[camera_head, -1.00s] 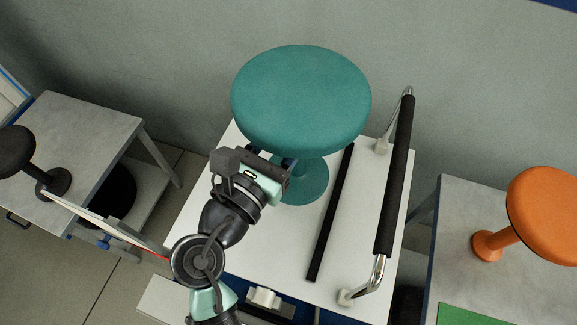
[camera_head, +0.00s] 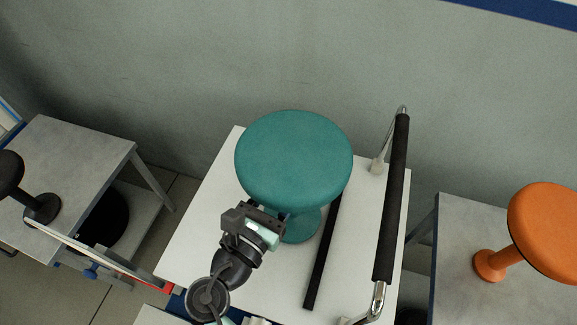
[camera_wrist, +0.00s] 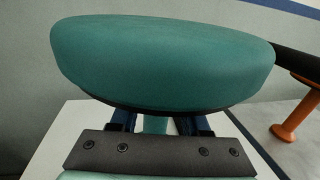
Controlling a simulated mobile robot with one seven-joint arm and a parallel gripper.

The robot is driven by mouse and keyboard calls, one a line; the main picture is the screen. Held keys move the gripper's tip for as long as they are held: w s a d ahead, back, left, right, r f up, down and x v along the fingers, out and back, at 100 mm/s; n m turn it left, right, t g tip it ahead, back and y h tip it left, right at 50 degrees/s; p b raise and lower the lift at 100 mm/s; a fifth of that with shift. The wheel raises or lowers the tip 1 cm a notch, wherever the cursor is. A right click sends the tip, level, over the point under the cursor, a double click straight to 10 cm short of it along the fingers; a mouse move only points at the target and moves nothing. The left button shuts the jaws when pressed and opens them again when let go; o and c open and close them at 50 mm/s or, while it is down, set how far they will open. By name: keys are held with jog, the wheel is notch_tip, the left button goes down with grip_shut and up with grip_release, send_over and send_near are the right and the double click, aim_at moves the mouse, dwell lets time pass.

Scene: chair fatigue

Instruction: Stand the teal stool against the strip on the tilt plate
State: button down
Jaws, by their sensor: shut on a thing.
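The teal stool (camera_head: 293,160) has a round padded seat, a narrow stem and a round foot (camera_head: 302,230). It stands roughly upright over the white tilt plate (camera_head: 205,235). The black strip (camera_head: 319,265) runs along the plate just right of the foot, its far end hidden by the seat. I cannot tell whether foot and strip touch, or whether the foot rests fully on the plate. My gripper (camera_head: 281,215) reaches under the seat from the left front and is shut on the stem. The wrist view shows the fingers (camera_wrist: 155,123) either side of the stem, under the seat (camera_wrist: 165,62).
A black padded rail (camera_head: 394,200) on chrome posts stands along the plate's right side. An orange stool (camera_head: 545,225) is on a grey table at the right. A black stool (camera_head: 40,207) is on a grey table at the left. A wall is behind.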

jog(key=shift+r, duration=0.1)
jog(key=shift+c, duration=1.9)
grip_release()
jog(key=shift+f, duration=0.25)
jog(key=b+v, duration=0.1)
jog(key=v, duration=1.1)
jog(key=shift+r, duration=0.15)
